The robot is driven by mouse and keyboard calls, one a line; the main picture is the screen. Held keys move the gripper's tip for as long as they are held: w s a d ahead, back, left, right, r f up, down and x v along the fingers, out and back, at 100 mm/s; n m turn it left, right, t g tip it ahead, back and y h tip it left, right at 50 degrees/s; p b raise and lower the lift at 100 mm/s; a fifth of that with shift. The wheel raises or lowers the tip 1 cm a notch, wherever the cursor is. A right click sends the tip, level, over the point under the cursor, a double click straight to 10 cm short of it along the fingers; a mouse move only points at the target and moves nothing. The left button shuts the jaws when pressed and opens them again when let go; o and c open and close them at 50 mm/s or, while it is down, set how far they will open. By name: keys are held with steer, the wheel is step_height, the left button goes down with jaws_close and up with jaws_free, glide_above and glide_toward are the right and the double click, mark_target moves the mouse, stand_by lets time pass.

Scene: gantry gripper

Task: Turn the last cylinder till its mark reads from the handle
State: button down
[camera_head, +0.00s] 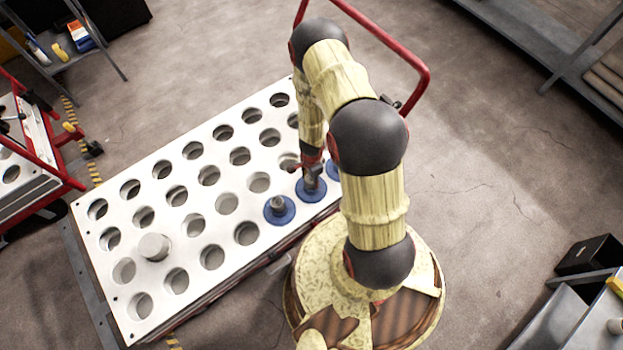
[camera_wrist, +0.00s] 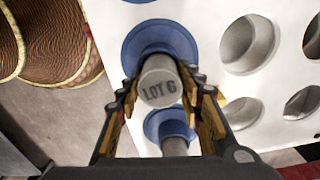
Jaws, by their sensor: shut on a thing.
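My gripper (camera_head: 311,170) is over a blue collar (camera_head: 313,195) near the long edge of the white plate. In the wrist view, my gripper (camera_wrist: 163,94) is shut on a grey cylinder (camera_wrist: 158,73) with the dark mark "LOT 6" on its top. The mark reads almost upright there, tilted slightly up to the right. Its blue collar (camera_wrist: 143,39) shows behind it. Another grey cylinder (camera_wrist: 174,146) stands in a blue collar below it in that view. A cylinder (camera_head: 278,202) in a blue collar stands left of my gripper in the head view. The red handle (camera_head: 424,75) is at the top right.
The white plate (camera_head: 187,228) has rows of mostly empty round holes. A pale grey cylinder (camera_head: 154,246) stands near its left end. My arm partly hides a third blue collar (camera_head: 332,168). A red cart (camera_head: 40,150) stands at left, and shelving (camera_head: 530,50) at top right.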

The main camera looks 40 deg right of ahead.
steer(key=c, duration=1.1)
jaws_free()
steer(key=shift+r, duration=3.7)
